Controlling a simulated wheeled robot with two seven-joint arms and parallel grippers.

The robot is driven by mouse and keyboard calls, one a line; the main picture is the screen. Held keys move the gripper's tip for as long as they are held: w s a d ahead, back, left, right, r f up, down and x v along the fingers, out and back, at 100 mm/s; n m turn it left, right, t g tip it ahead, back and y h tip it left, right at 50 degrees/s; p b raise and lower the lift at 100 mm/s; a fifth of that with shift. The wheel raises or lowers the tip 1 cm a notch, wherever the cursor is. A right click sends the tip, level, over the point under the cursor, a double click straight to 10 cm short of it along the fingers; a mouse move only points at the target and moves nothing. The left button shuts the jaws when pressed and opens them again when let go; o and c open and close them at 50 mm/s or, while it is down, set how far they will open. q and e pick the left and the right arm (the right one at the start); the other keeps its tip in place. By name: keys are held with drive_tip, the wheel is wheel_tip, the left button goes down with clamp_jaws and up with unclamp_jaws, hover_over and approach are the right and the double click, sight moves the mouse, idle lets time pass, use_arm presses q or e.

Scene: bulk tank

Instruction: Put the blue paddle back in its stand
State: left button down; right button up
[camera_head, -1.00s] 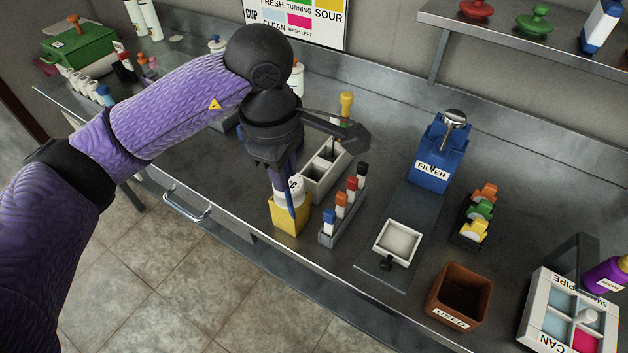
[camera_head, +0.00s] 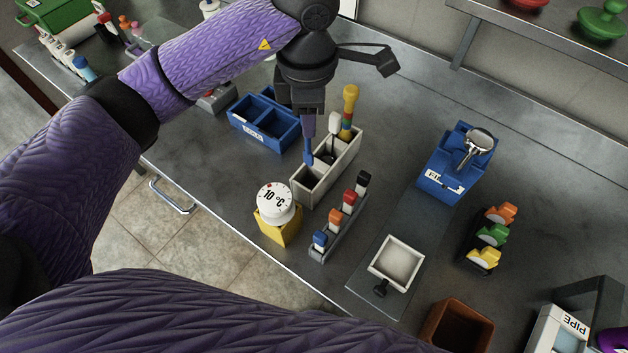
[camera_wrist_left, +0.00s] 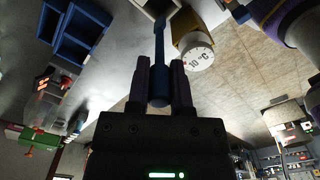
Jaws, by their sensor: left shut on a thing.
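My left gripper (camera_head: 308,118) points down and is shut on the blue paddle (camera_head: 308,152), just above the pale grey stand (camera_head: 323,186). In the left wrist view, the fingers (camera_wrist_left: 160,88) hold the blue paddle (camera_wrist_left: 159,45) by its thick end, and its thin end reaches toward the stand. The stand is a long divided box. Its near compartments look empty; a white-headed tool (camera_head: 333,124) and a yellow-topped tool (camera_head: 350,98) stand at its far end. I cannot tell whether the paddle's tip is inside a compartment. My right gripper is out of view.
A yellow block with a white 10 °C dial (camera_head: 273,200) stands at the stand's near end. A rack of capped vials (camera_head: 340,222) is close on the right. A blue divided bin (camera_head: 262,122) is at the left. A blue filter unit (camera_head: 452,165) stands farther right.

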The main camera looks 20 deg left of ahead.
sight(309, 151)
use_arm(q)
wheel_tip(309, 151, down, 11)
drive_tip(key=shift+r+b, duration=0.1)
drive_tip(key=shift+b, duration=0.55)
drive_tip(key=c, duration=0.5)
unclamp_jaws()
drive_tip(key=shift+f, duration=0.2)
drive_tip(key=shift+r, duration=0.1)
wheel_tip(309, 151, up, 12)
drive_tip(key=shift+r+p, duration=0.1)
drive_tip(key=shift+p, duration=0.65)
